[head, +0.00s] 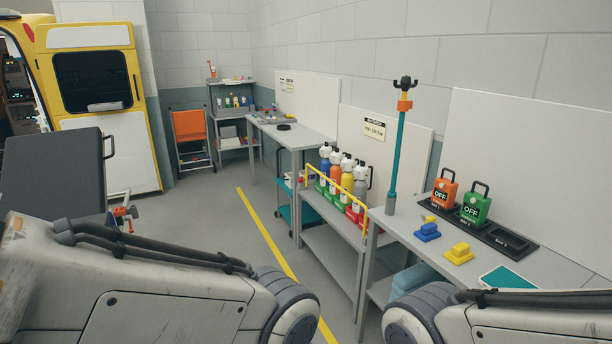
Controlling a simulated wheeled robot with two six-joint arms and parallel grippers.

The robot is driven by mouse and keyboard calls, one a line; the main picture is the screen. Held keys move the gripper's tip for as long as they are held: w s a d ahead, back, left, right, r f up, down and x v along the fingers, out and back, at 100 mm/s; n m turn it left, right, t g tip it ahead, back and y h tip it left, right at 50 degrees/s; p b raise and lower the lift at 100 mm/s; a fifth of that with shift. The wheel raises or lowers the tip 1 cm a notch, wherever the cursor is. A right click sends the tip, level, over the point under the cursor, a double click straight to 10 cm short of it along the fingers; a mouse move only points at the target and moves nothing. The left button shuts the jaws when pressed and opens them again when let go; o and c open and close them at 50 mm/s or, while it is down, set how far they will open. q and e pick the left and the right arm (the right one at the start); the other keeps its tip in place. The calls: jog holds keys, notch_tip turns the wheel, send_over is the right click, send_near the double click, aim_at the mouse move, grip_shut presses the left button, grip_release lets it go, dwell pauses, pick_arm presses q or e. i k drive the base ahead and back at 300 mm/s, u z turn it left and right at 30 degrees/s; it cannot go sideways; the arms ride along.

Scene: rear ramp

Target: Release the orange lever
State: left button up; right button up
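A small orange part (122,212) sticks out beside the dark grey padded stretcher (55,178) at the left. It is small and partly hidden by my arm, so I cannot tell whether it is the orange lever. Another orange piece (404,106) is on the upright teal pole at the right, below a dark forked top. Only links of my two arms show along the bottom. Both grippers are out of view.
A yellow ambulance door (144,110) stands at the left. An orange folding chair (190,130) is at the back. Floor along the yellow line (262,232) is clear.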

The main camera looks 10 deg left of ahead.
aim_at(131, 231)
jog(key=u, duration=0.15)
jog(key=i, duration=2.3)
jog(key=u, duration=1.25)
jog(key=i, duration=1.4)
jog(key=u, duration=0.75)
jog(key=k, duration=0.7)
jog(key=z, duration=0.2)
jog(key=i, duration=0.8)
jog(key=z, duration=0.45)
jog(key=i, duration=0.6)
jog(key=z, duration=0.2)
